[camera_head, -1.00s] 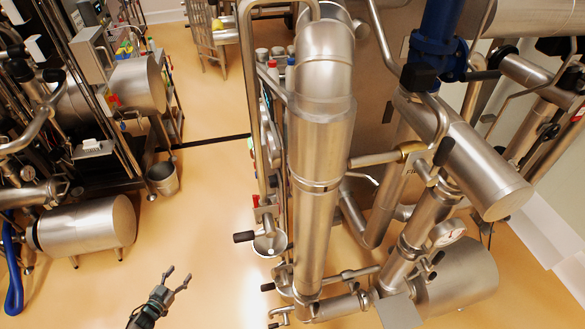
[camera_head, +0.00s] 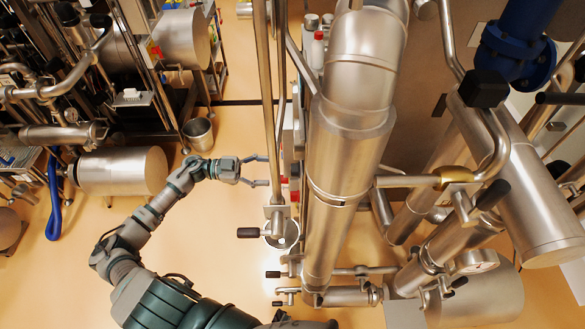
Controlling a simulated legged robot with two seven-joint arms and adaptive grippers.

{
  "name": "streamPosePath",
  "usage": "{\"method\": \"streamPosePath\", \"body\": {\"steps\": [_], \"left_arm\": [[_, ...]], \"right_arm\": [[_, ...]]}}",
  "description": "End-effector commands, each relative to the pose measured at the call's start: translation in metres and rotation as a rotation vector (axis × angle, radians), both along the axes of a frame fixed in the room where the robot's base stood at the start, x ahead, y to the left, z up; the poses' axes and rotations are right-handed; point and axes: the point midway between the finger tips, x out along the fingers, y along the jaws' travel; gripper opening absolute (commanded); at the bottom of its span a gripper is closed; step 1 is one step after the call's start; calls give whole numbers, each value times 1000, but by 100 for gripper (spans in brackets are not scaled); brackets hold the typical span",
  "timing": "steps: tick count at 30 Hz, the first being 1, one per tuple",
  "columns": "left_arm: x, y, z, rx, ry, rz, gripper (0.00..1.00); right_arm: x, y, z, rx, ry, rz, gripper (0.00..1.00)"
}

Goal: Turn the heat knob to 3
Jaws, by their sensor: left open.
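My left gripper (camera_head: 267,170) is in the middle of the head view, with its arm reaching up from the bottom left. Its two fingers are spread apart and point right, with nothing between them. Just right of the fingertips is a narrow light-grey box (camera_head: 288,150) with small red parts (camera_head: 294,196), seen edge-on behind vertical pipes. I cannot make out a heat knob or its numbers, and I cannot tell whether the fingers touch anything. My right gripper is not in view.
A thick steel column (camera_head: 345,165) stands right of the gripper. A valve with a black handle (camera_head: 249,233) sits below the fingers. A bucket (camera_head: 199,133) and a horizontal steel tank (camera_head: 122,171) are at the left. Open floor (camera_head: 235,215) lies below the forearm.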

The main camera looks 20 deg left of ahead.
Motion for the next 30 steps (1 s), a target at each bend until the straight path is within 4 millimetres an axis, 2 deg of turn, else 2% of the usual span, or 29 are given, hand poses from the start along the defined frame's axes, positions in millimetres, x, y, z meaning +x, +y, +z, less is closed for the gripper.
{"method": "streamPosePath", "body": {"steps": [3,10,16,24,26,30], "left_arm": [[12,-26,4,-5,-4,-1,67],[27,-64,1,-3,-1,1,67],[33,-80,0,0,-1,2,67],[34,-81,0,2,0,2,67],[34,-80,-1,1,-1,2,54],[34,-78,-1,-1,-1,2,19]], "right_arm": [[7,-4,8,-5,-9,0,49],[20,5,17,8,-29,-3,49],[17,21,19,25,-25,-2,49],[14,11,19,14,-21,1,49],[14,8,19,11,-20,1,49],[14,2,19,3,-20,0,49]]}}
